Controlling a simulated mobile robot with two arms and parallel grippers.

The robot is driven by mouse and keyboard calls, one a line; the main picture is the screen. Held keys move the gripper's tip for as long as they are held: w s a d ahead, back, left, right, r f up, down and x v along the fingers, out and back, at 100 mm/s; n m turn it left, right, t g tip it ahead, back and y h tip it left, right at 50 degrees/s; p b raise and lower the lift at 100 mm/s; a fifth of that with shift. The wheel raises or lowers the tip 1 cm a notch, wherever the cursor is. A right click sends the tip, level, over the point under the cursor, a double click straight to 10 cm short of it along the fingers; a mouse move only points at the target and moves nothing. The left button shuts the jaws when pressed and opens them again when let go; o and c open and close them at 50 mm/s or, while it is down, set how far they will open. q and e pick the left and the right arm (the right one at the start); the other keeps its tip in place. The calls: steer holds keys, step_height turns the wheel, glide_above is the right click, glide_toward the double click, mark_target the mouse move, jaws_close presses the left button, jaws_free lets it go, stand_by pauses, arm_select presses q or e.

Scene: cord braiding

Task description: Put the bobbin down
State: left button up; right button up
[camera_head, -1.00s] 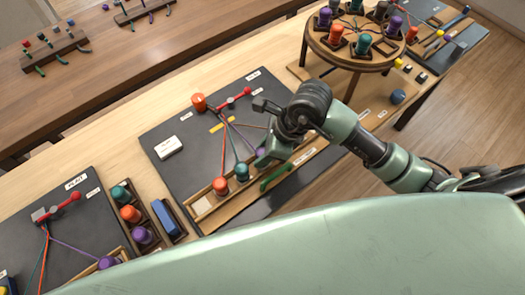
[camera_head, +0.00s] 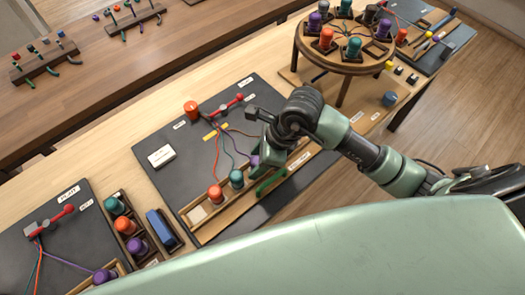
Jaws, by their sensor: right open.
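My right gripper (camera_head: 262,155) reaches in from the right, low over the bobbin rack (camera_head: 198,213) on the middle dark mat. It is open, right at a purple bobbin (camera_head: 254,163), and partly hides it. I cannot tell whether the fingers touch it. The purple bobbin appears upright at the rack. A teal bobbin (camera_head: 236,179) and an orange bobbin (camera_head: 216,194) stand beside it to the left. Thin cords run from these up to the red-handled clamp (camera_head: 226,106). My left gripper is not in view.
A white block (camera_head: 161,156) lies on the mat. A green handle-like piece (camera_head: 271,182) lies at the rack's right. A round stand (camera_head: 343,63) with several bobbins is behind right. A bobbin tray (camera_head: 117,194) is at left.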

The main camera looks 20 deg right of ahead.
steer(key=b+v, duration=0.1)
steer(key=v, duration=1.1)
steer(key=shift+r, duration=0.2)
steer(key=shift+s, duration=0.15)
